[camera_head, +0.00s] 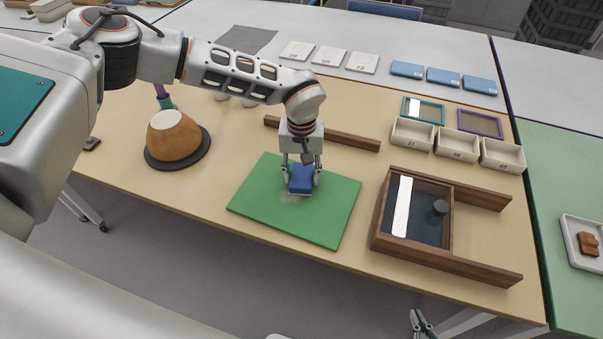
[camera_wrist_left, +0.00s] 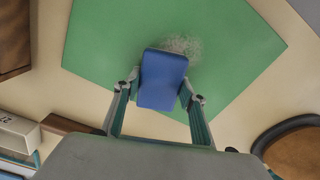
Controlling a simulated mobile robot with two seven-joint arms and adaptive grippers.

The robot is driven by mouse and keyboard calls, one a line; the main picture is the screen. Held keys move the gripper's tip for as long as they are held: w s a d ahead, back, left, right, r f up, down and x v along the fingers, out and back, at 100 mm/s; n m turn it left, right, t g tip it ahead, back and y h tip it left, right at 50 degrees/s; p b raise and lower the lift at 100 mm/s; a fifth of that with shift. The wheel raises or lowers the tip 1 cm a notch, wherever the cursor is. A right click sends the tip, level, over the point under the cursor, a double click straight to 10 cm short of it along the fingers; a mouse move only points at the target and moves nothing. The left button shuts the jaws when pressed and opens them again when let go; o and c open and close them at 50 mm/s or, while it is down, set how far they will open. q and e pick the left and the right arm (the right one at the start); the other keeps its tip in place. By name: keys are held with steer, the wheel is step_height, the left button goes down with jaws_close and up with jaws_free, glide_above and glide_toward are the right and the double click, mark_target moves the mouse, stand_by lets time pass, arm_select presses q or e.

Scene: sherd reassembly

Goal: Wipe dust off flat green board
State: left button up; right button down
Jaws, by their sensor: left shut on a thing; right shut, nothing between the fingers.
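The flat green board (camera_head: 330,215) lies on the tan table; it also fills much of the left wrist view (camera_wrist_left: 110,40). My left gripper (camera_head: 300,180) is shut on a blue block-shaped wiper (camera_head: 300,184), seen between the fingers in the left wrist view (camera_wrist_left: 162,80). The wiper is over the board's middle; I cannot tell whether it touches. A pale grey patch of dust (camera_wrist_left: 182,46) shows on the board beside the wiper, partly hidden by it. My right gripper (camera_head: 421,322) is shut and empty at the bottom edge, below the table's front edge.
A wooden tray (camera_head: 478,265) with a white strip (camera_head: 402,206) and dark knob stands right of the board. A wooden bar (camera_head: 345,138) lies behind it. A brown vessel (camera_head: 174,139) on a dark disc stands left. Pale bins (camera_head: 457,145) stand back right.

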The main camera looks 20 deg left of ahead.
mark_target(296, 184)
arm_select(q)
steer(key=shift+s, duration=0.1)
steer(key=shift+s+r+p, duration=0.2)
steer(key=shift+s+p, duration=0.3)
steer(key=shift+p, duration=0.15)
steer(key=shift+s+a+p, duration=0.15)
steer(key=shift+s+p, duration=0.6)
steer(key=shift+s, duration=0.25)
steer(key=shift+s+a+f+p, duration=0.15)
steer(key=shift+s+p, duration=0.55)
steer(key=shift+s, duration=0.55)
steer(key=shift+s+a+f+p, duration=0.1)
steer(key=shift+s+p, duration=0.6)
steer(key=shift+s, duration=0.5)
